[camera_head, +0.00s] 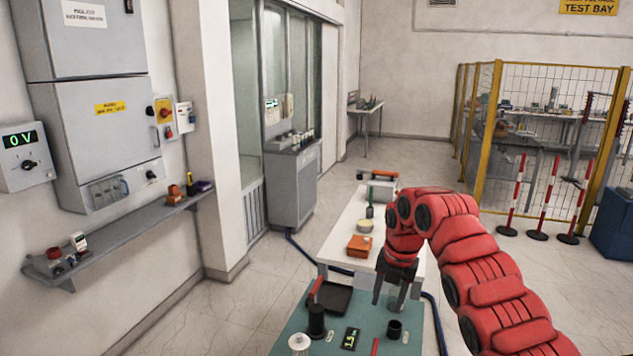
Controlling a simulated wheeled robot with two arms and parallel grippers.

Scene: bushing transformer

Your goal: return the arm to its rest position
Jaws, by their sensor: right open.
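My right arm is red and reaches in from the lower right, bending down over the tables. My right gripper (390,293) is dark, points down and is open, with nothing seen between its fingers. It hangs above the far part of the green-topped table (285,340), near its border with the white table (345,228). My left gripper is not in view.
On the green top are a black cylinder (316,321), a white round part (299,343), a small meter (351,338) and a dark cup (394,329). An orange box (359,246) sits on the white table. A wall shelf (130,232) is at left.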

